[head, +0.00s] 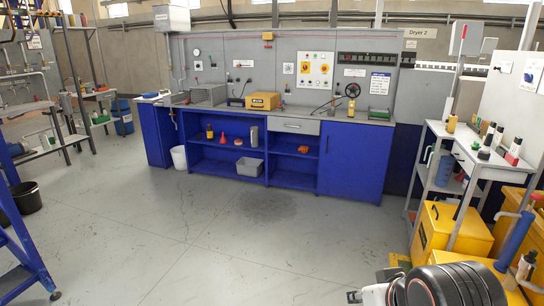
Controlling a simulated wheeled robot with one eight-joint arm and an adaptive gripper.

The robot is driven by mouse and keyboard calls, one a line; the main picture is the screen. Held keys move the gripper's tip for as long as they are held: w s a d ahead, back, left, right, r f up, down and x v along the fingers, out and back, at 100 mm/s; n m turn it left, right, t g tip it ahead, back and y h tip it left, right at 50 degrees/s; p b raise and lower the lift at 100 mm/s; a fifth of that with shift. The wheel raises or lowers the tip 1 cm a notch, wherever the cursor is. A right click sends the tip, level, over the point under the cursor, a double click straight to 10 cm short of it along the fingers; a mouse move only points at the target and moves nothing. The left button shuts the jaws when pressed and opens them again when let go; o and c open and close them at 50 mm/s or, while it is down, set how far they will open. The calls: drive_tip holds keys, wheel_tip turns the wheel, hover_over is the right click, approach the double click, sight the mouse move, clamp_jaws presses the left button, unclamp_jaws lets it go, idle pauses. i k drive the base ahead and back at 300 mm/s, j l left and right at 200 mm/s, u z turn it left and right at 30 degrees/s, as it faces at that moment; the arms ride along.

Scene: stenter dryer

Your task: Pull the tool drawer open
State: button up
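The tool drawer (294,126) is a grey-fronted drawer under the grey worktop of the blue workbench, in the head view at the upper middle. Its front sits flush with the bench and looks shut, with a small handle that is hard to make out. Part of my arm shows at the bottom right, far from the bench. What looks like the tip of my gripper (355,297) shows at the bottom edge, mostly cut off, so its fingers cannot be judged. It is well away from the drawer, across open floor.
The blue workbench (352,160) has open shelves below the drawer. A yellow box (263,101) and a black handwheel (353,90) are on top. A white bucket (179,158) stands at its left. A grey side table (465,150) and yellow cabinets crowd the right. The middle floor is clear.

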sight(299, 125)
drive_tip(key=i+z, duration=0.1)
drive_tip(key=i, duration=2.1)
drive_tip(key=i+z, duration=0.1)
drive_tip(key=i, duration=0.45)
drive_tip(key=i+j, duration=0.15)
drive_tip(key=i, duration=0.4)
drive_tip(key=i+j+z, duration=0.15)
drive_tip(key=i, duration=0.4)
drive_tip(key=i+j+z, duration=0.1)
drive_tip(key=i, duration=0.4)
drive_tip(key=i+j+z, duration=0.2)
drive_tip(key=i, duration=0.2)
